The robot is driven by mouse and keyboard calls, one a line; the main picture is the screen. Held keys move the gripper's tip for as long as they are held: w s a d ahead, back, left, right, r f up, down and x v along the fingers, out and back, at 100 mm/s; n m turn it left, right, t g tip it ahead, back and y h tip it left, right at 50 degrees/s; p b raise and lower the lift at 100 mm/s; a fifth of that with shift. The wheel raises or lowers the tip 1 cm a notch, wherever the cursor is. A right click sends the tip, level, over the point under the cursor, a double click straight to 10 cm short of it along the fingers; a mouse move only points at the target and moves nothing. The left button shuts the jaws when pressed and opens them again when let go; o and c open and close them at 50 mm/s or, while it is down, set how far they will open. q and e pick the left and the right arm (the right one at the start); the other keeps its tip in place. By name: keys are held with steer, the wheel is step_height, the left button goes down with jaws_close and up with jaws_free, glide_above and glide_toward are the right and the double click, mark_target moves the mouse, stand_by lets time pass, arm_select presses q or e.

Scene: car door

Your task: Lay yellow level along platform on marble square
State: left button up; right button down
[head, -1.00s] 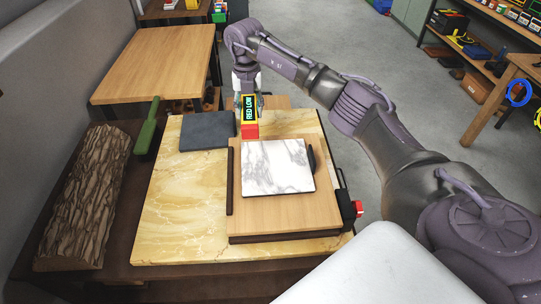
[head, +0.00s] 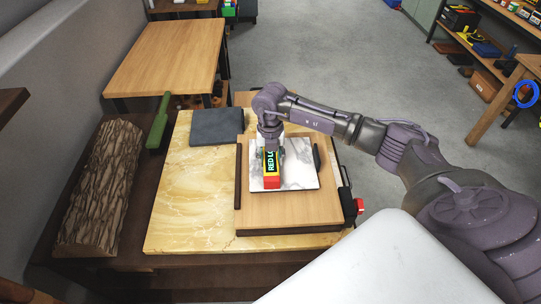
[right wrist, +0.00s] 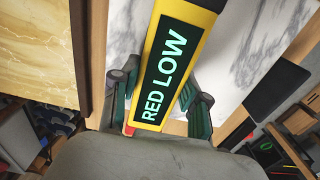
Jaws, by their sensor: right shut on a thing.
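The yellow level (head: 271,166) has a green "RED LOW" label and a red end. My right gripper (head: 270,149) is shut around it, one finger on each side, as the right wrist view also shows with the level (right wrist: 170,65) between the fingers. The level is over the left half of the white, grey-veined marble square (head: 302,172), its red end towards the near edge. I cannot tell whether it touches the marble. The marble lies on the wooden platform (head: 290,213). The gripper hides the level's far end. My left gripper is out of view.
A dark strip (head: 238,176) edges the platform's left side, and a dark handle (head: 317,157) stands beside the marble. The yellow stone slab (head: 185,205) has free room.

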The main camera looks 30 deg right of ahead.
mark_target(271, 158)
steer(key=c, duration=0.6)
jaws_free()
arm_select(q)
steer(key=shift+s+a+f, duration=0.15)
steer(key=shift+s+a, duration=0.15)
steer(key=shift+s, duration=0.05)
arm_select(e)
steer(key=shift+r, duration=0.5)
arm_select(q)
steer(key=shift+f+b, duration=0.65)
steer(key=shift+b, duration=0.1)
arm_select(e)
step_height(271, 158, up, 11)
steer(key=shift+r, duration=0.1)
